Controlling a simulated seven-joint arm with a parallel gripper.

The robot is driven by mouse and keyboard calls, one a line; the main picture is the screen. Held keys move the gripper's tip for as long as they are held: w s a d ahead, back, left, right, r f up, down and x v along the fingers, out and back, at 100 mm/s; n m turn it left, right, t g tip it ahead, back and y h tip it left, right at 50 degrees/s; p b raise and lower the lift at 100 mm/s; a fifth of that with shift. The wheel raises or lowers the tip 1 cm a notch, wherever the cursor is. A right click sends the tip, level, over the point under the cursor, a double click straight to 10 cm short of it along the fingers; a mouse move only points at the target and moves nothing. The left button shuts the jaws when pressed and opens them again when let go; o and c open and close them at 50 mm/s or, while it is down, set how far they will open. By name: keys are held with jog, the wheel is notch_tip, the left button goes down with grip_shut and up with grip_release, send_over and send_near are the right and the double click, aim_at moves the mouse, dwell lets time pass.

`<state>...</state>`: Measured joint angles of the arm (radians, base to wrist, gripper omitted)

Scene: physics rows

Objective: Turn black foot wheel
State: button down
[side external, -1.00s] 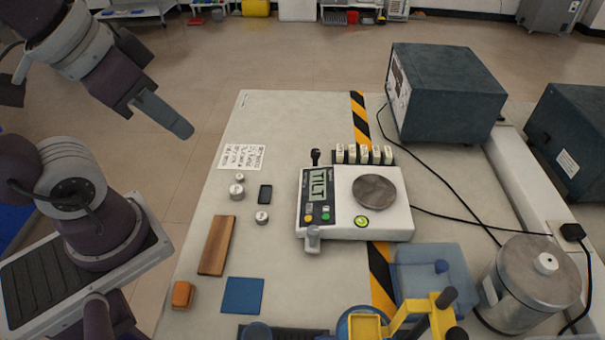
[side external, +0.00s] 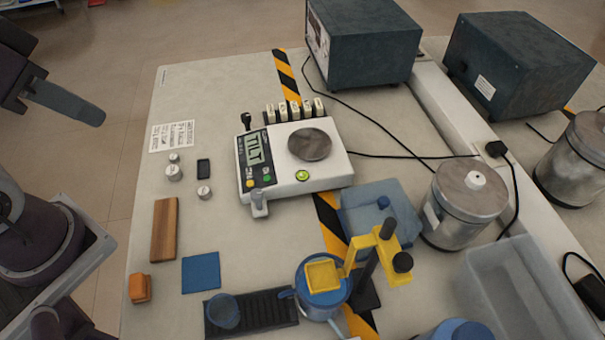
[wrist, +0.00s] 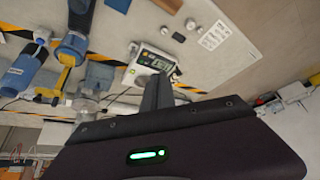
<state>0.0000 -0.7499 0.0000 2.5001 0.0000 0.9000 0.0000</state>
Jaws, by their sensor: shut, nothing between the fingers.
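A white scale (side external: 325,168) stands on the bench and its display reads "TILT". A black foot wheel (side external: 246,121) sticks out at its back left corner. A grey foot wheel (side external: 259,205) sits at its front left corner. My gripper (side external: 98,117) is in the air at the upper left, beyond the bench's left edge and well apart from the scale. Its fingers are together and empty. In the wrist view my gripper (wrist: 157,82) points toward the scale (wrist: 150,65), which is some way off. The black wheel is too small to make out there.
Weight blocks (side external: 295,109) stand in a rack close behind the scale. Small metal weights (side external: 174,173), a wooden bar (side external: 164,230) and a blue pad (side external: 201,272) lie to the left. A yellow-armed stand (side external: 375,255) is in front. A dark box (side external: 365,45) stands behind.

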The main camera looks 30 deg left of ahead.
jog(key=c, duration=1.9)
grip_release()
jog(key=shift+c, duration=0.2)
jog(key=o, duration=0.7)
jog(key=shift+n+g, duration=0.4)
jog(key=shift+n, duration=0.1)
jog(key=w, duration=0.2)
jog(key=w+r, duration=0.1)
jog(key=w, duration=0.2)
jog(key=shift+a+r, duration=0.2)
jog(key=shift+o, duration=0.2)
jog(key=shift+n+g, duration=0.5)
jog(key=w, duration=0.6)
jog(key=shift+a, duration=0.3)
jog(key=n+g, duration=0.3)
jog(key=n, duration=0.1)
send_over(246, 115)
jog(key=s, duration=0.2)
notch_tip(246, 115, down, 17)
jog(key=shift+n+g, duration=0.4)
jog(key=f, duration=0.3)
jog(key=w+f, duration=0.1)
jog(key=f, duration=0.5)
jog(key=shift+w+f, duration=0.35)
jog(key=shift+f, duration=0.55)
grip_shut()
